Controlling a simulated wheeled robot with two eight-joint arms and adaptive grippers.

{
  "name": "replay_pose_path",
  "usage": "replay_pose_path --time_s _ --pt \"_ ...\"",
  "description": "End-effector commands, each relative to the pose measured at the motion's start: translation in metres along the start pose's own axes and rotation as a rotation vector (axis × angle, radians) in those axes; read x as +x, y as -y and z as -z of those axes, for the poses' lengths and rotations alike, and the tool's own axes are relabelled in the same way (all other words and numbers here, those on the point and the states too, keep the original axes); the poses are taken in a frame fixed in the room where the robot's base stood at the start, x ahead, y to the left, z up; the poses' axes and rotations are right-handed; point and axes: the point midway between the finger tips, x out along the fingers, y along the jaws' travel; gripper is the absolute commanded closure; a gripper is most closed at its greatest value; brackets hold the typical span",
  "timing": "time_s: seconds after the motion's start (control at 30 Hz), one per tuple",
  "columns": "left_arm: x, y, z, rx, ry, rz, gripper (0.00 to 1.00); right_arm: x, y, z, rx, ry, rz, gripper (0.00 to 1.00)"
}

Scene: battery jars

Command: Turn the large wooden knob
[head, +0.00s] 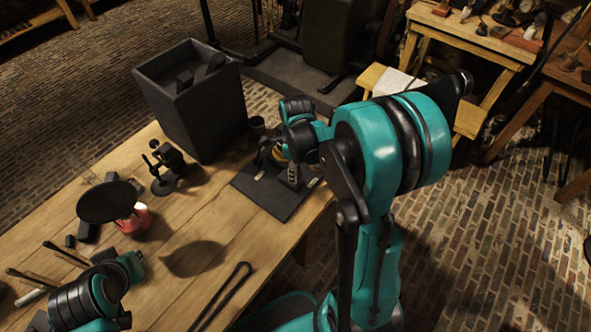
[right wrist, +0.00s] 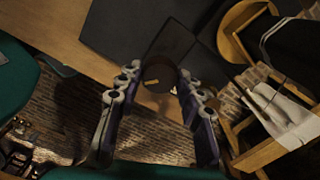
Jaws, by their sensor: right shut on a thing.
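The large wooden knob (right wrist: 160,73) shows in the right wrist view as a dark brown round thing with a pale mark on its near side. It sits between the fingertips of my right gripper (right wrist: 158,82), which is shut on it. In the head view my right gripper (head: 290,168) reaches down over a dark flat plate (head: 285,203) at the table's right edge. The gripper and arm largely hide the knob there. My left arm shows at the lower left of the head view, but I cannot make out its gripper.
A dark square bin (head: 195,105) stands on the wooden table (head: 195,240) behind the plate. A small black clamp-like device (head: 168,168) and a lamp with a black round shade (head: 107,202) are farther left. A black bent rod (head: 222,297) lies in front.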

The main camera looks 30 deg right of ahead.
Motion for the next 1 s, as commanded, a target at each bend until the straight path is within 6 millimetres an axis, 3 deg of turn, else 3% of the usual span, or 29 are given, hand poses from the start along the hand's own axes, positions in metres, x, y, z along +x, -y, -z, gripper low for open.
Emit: replay_pose_path --time_s 0.6,1.0 --pt "-0.0001 0.0000 0.0000 0.000 0.000 0.000 1.00 0.0000 0.0004 0.0000 0.565 0.000 0.000 0.92" --pt "-0.0001 0.0000 0.0000 0.000 0.000 0.000 1.00 0.0000 0.0005 0.0000 0.792 0.000 0.000 0.92"
